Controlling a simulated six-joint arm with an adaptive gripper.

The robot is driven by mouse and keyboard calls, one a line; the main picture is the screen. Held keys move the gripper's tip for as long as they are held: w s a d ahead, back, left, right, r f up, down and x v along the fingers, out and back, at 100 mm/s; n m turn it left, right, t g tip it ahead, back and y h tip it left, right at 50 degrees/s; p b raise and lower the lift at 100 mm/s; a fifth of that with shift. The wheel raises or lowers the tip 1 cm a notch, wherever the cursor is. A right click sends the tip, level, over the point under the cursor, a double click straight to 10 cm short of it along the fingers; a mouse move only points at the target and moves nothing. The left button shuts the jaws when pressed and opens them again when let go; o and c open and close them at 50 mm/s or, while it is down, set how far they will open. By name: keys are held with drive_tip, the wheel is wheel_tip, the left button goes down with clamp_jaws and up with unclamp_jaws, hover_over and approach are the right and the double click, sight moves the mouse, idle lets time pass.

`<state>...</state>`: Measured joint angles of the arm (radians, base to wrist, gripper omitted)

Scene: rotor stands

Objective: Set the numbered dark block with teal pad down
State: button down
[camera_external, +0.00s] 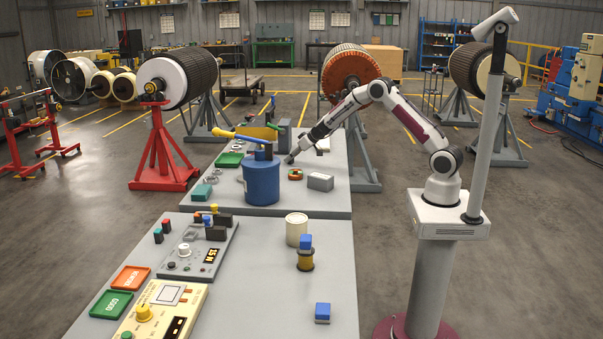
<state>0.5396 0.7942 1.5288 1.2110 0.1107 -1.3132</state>
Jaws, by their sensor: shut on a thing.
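My gripper (294,153) reaches from the right over the far table, behind and to the right of the blue pot. It is shut on a small dark block (289,160), low over the tabletop. The block's number and teal pad are too small to make out. I cannot tell whether the block touches the table (325,203).
The blue pot (262,182) with a yellow-handled tool stands left of my gripper. An orange ring (295,174), a grey block (320,182), a green tray (229,160) and a teal block (202,192) lie around. Bare tabletop shows at the right.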

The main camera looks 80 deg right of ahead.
drive_tip(key=shift+r, duration=0.35)
drive_tip(key=shift+r, duration=4.65)
drive_tip(key=shift+a, duration=0.1)
drive_tip(key=s+a+n+y, duration=0.1)
drive_tip(key=s+a, duration=0.1)
drive_tip(key=a, duration=1)
drive_tip(key=s+a+r+n+y, duration=0.1)
drive_tip(key=s+a+n, duration=0.1)
drive_tip(key=a, duration=1)
drive_tip(key=s+a+n+y, duration=0.1)
drive_tip(key=s+a, duration=0.2)
drive_tip(key=a, duration=0.9)
drive_tip(key=shift+s+a+r+t, duration=0.3)
drive_tip(key=shift+s+a+r, duration=0.1)
drive_tip(key=shift+s+d, duration=0.1)
drive_tip(key=shift+s, duration=0.1)
